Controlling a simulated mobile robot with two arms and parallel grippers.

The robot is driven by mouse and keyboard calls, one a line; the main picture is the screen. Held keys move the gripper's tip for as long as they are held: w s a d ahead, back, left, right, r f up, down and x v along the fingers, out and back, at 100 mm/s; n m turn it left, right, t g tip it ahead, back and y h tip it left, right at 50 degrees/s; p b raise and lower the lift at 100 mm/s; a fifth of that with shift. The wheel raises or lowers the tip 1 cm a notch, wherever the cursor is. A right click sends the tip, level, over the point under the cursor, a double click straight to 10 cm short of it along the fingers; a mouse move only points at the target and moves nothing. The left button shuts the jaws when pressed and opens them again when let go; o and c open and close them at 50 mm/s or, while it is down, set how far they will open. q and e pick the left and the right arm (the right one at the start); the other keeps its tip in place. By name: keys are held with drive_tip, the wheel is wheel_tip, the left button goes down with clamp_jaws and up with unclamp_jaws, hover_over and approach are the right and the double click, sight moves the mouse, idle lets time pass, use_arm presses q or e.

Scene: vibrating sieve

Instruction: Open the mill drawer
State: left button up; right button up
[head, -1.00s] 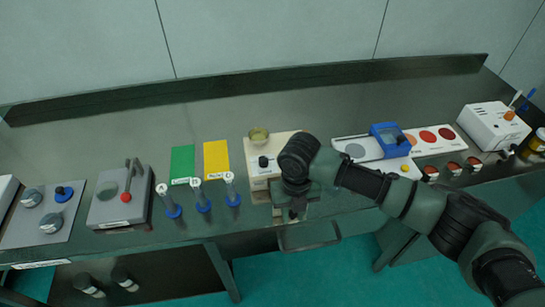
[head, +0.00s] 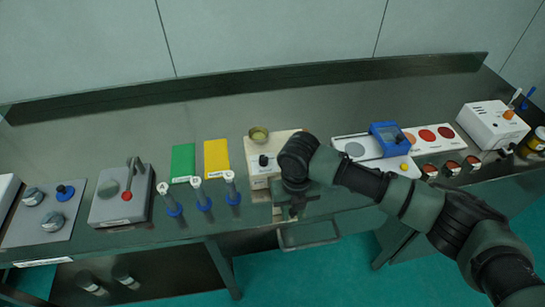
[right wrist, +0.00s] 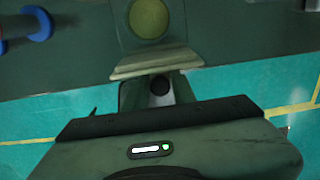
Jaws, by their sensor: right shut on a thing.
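The mill (head: 260,172) is a pale box with a yellowish bowl (head: 258,134) on top and a dark knob on its front. It stands near the front edge of the bench. My right gripper (head: 294,208) is at its front right, pointing down, and hides much of that side. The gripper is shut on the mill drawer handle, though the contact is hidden. In the right wrist view the bowl (right wrist: 149,18) is at the top, with a pale ledge (right wrist: 155,62) and a dark round part (right wrist: 160,85) below it. My left gripper is not in view.
Several blue-based tubes (head: 203,195) stand left of the mill, before green (head: 183,163) and yellow (head: 216,159) cards. A blue device (head: 389,138) sits to the right. A frame-like shape (head: 308,236) shows below the bench edge. The bench behind is clear.

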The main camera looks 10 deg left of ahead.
drive_tip(key=shift+s+d, duration=0.1)
drive_tip(key=shift+s, duration=0.2)
drive_tip(key=shift+w, duration=0.35)
drive_tip(key=o, duration=0.9)
drive_tip(key=shift+c, duration=0.2)
wheel_tip(320, 180, up, 8)
drive_tip(key=p, duration=0.7)
drive_tip(key=shift+p, duration=0.3)
